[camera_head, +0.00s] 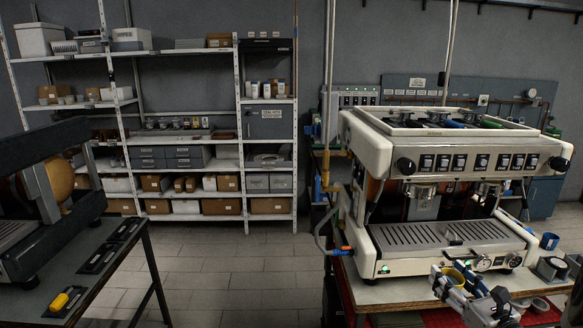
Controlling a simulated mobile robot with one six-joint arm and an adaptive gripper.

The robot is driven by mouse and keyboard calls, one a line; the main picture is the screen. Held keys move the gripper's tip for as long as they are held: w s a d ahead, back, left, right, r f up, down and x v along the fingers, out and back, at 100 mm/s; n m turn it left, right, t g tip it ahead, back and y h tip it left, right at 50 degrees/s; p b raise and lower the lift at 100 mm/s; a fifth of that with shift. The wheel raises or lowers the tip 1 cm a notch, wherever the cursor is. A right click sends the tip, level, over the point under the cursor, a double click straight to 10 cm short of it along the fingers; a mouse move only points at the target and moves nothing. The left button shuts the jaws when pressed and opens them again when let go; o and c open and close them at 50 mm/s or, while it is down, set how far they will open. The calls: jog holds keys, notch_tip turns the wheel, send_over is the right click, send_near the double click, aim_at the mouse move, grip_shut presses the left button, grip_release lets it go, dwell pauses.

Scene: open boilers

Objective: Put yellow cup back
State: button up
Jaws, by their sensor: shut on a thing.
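The yellow cup (454,276) shows as a small yellow rim at the lower right, in front of the coffee machine (450,240). My gripper (457,280) is shut on it, and its fingers hide much of the cup. The cup is close to the machine's front edge, near the round gauge. I cannot tell whether it touches the table or is held a little above it.
A blue cup (549,241) stands right of the machine, with a dark metal container (551,267) in front of it. A small round item (540,304) lies near my gripper. Shelves (190,160) stand behind open floor. A left table holds black trays (97,260).

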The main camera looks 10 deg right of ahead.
jog(key=w+a+f+n+g+y, duration=0.1)
jog(key=w+a+f+n+y, duration=0.2)
jog(key=a, duration=0.6)
jog(key=w+a+f+n+g+y, duration=0.1)
jog(key=w+a+f+n+y, duration=0.15)
jog(key=a+f+y, duration=0.45)
jog(key=s+a+f, duration=0.2)
jog(key=a, duration=0.7)
jog(key=s+a+f+h+b, duration=0.1)
jog(key=s+a+f, duration=0.1)
jog(key=a, duration=0.8)
jog(key=shift+n, duration=0.35)
jog(key=shift+w+f, duration=0.1)
